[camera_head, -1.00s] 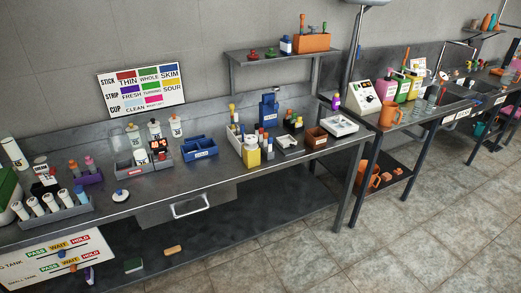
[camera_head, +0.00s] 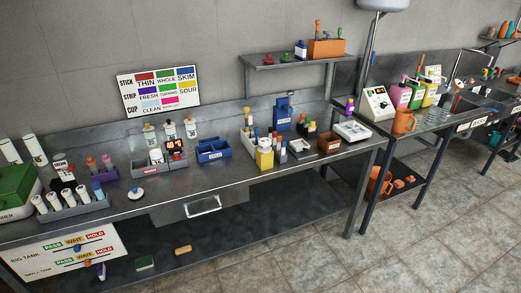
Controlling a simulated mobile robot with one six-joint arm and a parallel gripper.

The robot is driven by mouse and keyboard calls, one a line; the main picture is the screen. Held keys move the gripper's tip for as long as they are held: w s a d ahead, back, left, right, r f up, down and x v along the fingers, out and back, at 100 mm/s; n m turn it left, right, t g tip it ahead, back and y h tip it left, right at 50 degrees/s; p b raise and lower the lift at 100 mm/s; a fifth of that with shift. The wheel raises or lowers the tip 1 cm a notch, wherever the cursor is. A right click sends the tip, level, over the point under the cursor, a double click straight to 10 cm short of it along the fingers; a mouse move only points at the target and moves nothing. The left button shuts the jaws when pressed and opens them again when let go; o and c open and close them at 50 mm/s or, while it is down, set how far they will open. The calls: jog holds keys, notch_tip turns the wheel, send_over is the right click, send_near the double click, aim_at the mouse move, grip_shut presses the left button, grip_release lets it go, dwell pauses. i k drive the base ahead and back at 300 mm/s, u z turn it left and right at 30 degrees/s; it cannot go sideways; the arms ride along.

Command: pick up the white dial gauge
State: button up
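A small round white piece with a blue middle (camera_head: 135,193) lies on the grey steel bench, near its front edge, above the drawer's left side. It may be the white dial gauge, but it is too small to read a dial face. It stands clear of the grey rack of white tubes (camera_head: 72,207) to its left. My gripper is not in view.
The steel bench top (camera_head: 165,200) is bare around the round piece. Behind it are a purple rack (camera_head: 107,173), a grey caddy (camera_head: 148,168) and a blue tray (camera_head: 213,155). A drawer handle (camera_head: 203,207) sticks out in front. Open tiled floor (camera_head: 330,260) lies at the lower right.

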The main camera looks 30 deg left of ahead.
aim_at(265, 143)
jog(key=u, duration=3.75)
jog(key=i, duration=0.15)
jog(key=z, duration=1.55)
jog(key=i, duration=0.95)
jog(key=u, duration=0.05)
